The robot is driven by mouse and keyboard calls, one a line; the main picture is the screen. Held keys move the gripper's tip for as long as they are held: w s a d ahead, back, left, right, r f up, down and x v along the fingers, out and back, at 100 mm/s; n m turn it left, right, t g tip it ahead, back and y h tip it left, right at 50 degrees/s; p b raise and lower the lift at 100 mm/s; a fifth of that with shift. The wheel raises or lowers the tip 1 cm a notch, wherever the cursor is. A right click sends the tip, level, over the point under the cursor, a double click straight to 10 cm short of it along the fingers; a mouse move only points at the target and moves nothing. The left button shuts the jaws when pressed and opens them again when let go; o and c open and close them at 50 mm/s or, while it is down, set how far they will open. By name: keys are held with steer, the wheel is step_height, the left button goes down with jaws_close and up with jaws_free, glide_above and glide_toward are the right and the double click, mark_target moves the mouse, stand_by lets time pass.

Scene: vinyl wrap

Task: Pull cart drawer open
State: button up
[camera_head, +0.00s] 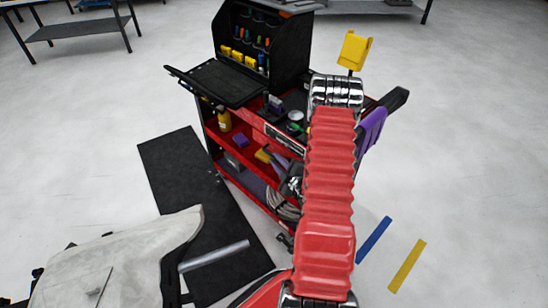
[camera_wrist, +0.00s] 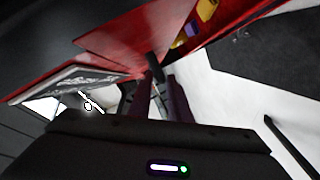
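The red cart (camera_head: 228,140) stands in the middle of the head view, with a black tool cabinet on top and open red shelves below. My red ribbed arm hides much of its right side, and my gripper is hidden there. In the wrist view, my gripper (camera_wrist: 159,83) has its two dark fingers close to a red cart panel (camera_wrist: 125,38). A narrow gap shows between the fingers. A small black piece (camera_wrist: 156,67), possibly a handle, lies at the fingertips. I cannot tell whether the fingers grip it. The drawer's opening is not clearly seen.
A black fold-down tray (camera_head: 215,82) juts from the cabinet's left. A black mat (camera_head: 190,185) lies left of the cart. Blue (camera_head: 373,240) and yellow (camera_head: 407,266) strips lie on the floor at right. Open floor surrounds the cart.

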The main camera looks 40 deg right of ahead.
mark_target(273, 157)
steer(key=shift+x, duration=1.65)
steer(key=shift+c, duration=0.5)
jaws_close()
